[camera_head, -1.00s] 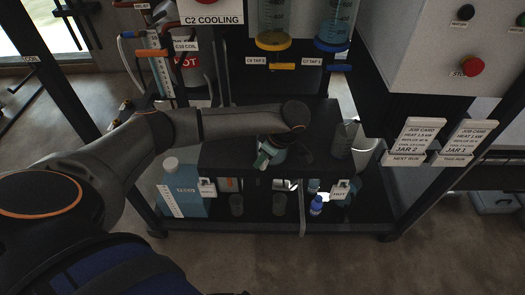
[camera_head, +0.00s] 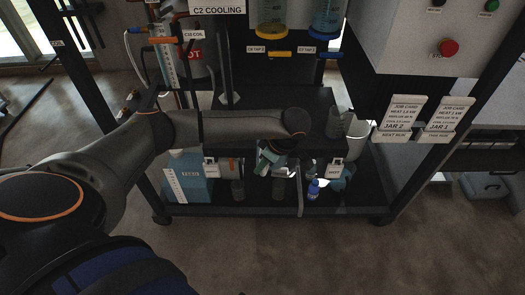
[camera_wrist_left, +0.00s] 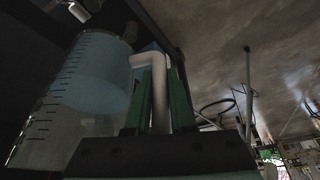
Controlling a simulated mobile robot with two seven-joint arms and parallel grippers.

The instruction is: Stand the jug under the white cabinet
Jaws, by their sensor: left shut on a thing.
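My left gripper (camera_head: 268,160) shows below the dark end of my arm, in front of the rack's middle shelf. In the left wrist view its green fingers (camera_wrist_left: 160,80) are shut on the pale handle (camera_wrist_left: 150,60) of the jug (camera_wrist_left: 88,80). The jug is clear, with dark graduation marks and a bluish content or tint, and lies left of the fingers there. The white cabinet (camera_head: 400,62), with a red button, is at the upper right. My right gripper is out of view.
A clear vessel (camera_head: 335,124) and a white bucket (camera_head: 357,131) are right of my gripper. The lower shelf (camera_head: 255,207) carries a blue container (camera_head: 187,187), several glasses and a small blue bottle (camera_head: 313,190). Job cards (camera_head: 402,116) hang below the cabinet. Open floor lies in front.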

